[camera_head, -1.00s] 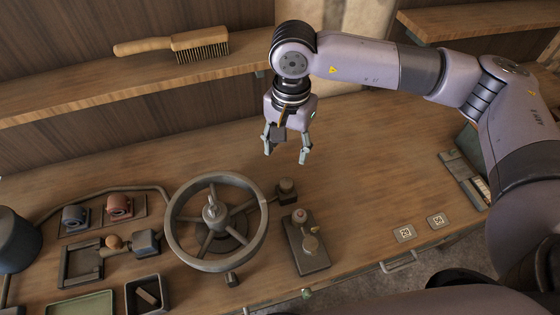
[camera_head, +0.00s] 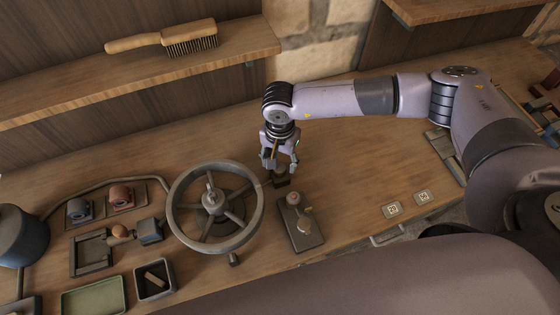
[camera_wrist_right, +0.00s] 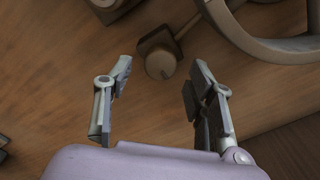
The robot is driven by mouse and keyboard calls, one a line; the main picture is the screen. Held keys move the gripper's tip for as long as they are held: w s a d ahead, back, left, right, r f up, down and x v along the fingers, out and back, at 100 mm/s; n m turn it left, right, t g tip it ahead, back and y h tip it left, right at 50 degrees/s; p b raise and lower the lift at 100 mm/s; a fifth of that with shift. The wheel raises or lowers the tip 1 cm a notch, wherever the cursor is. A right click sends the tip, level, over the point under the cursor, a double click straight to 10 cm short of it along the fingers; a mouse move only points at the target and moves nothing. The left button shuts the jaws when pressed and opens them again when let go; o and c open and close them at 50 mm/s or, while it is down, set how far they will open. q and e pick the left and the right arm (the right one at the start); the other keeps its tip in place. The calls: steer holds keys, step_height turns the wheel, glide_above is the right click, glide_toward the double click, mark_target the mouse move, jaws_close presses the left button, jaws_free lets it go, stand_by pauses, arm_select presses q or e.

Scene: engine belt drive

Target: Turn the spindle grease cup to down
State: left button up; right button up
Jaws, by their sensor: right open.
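A small dark block with a round knob, which looks like the spindle grease cup (camera_head: 282,181), sits on the bench just right of the large handwheel (camera_head: 176,218). In the right wrist view the cup (camera_wrist_right: 160,63) shows a round face with a small mark, and a thin rod runs from it toward the wheel rim (camera_wrist_right: 255,45). My right gripper (camera_head: 280,168) is over the cup, its fingers open and empty. In the right wrist view the cup appears between and beyond the open fingertips (camera_wrist_right: 160,80); contact cannot be seen. My left gripper is out of view.
A dark plate (camera_head: 304,236) with a small brass fitting stands right of the wheel, near the gripper. Two marked tiles (camera_head: 392,210) lie farther right. A shelf with a brush (camera_head: 190,40) is behind. The bench behind the gripper is clear.

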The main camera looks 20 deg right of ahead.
mark_target(280, 166)
step_height(280, 166, down, 2)
steer(key=shift+f, duration=0.15)
steer(key=shift+f+p, duration=0.3)
steer(key=shift+f, duration=0.25)
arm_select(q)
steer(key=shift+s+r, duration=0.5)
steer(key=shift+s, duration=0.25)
arm_select(e)
steer(key=shift+c, duration=0.6)
steer(key=c, duration=1)
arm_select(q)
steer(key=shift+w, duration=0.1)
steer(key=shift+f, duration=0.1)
